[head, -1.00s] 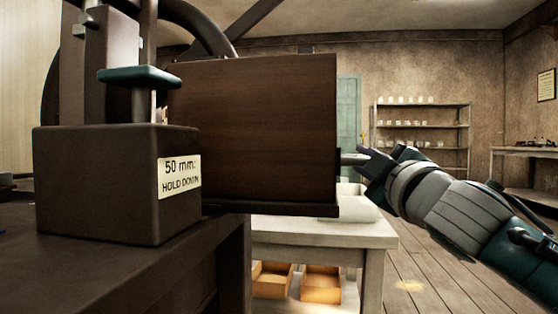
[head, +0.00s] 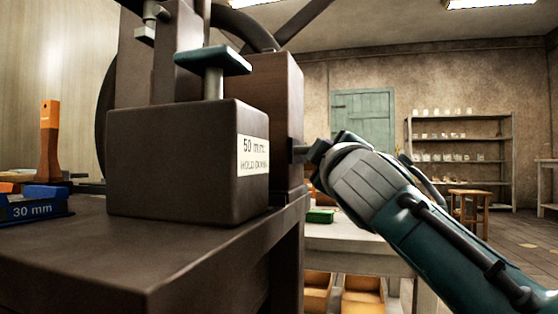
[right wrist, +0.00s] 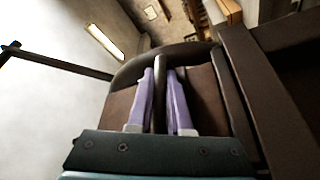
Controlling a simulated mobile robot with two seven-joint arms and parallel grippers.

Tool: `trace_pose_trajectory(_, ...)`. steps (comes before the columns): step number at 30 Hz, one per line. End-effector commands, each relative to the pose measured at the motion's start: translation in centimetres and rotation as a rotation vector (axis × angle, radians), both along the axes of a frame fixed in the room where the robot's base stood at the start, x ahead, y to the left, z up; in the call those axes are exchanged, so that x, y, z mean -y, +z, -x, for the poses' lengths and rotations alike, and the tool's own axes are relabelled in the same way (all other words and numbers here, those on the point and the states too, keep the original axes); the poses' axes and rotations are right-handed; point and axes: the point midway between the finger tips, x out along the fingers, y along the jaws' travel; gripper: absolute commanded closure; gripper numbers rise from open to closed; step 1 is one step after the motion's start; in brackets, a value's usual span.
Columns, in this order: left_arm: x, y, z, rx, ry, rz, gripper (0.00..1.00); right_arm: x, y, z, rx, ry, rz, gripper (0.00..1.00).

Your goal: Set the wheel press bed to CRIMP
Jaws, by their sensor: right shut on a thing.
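The press stands close at the left of the head view. Its dark block (head: 170,165) carries a label (head: 253,157) reading "50 mm: HOLD DOWN". A teal plate (head: 212,62) on a post sits above the block. Behind is a brown wooden housing (head: 280,100) and part of the dark wheel (head: 243,28). My right gripper (head: 308,158) is at the housing's right side. In the right wrist view its two purple fingers are shut on a dark rod (right wrist: 160,90). What the rod joins is unclear. No CRIMP mark shows. My left gripper is out of view.
The dark bench (head: 150,265) bears a blue "30 mm" block (head: 35,208) and an orange-handled tool (head: 50,140) at left. A pale table (head: 350,240) with orange bins (head: 362,295) stands behind my right arm. Shelves (head: 460,160) and a stool (head: 470,205) are farther back.

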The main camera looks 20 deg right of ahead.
Motion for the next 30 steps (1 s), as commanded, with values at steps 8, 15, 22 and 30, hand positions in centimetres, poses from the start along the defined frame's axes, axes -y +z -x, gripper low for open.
trace_pose_trajectory(8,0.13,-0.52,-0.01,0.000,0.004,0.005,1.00,-0.74,-0.01,-0.43,0.001,0.001,-0.001,1.00)
trace_pose_trajectory(15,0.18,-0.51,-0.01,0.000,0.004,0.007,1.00,-0.78,0.02,-0.48,0.000,0.000,-0.001,1.00)
trace_pose_trajectory(22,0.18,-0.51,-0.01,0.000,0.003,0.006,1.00,-0.74,0.02,-0.47,0.000,-0.001,-0.001,0.76)
trace_pose_trajectory(30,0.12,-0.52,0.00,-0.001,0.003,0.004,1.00,-0.72,0.00,-0.47,0.000,-0.001,0.000,0.53)
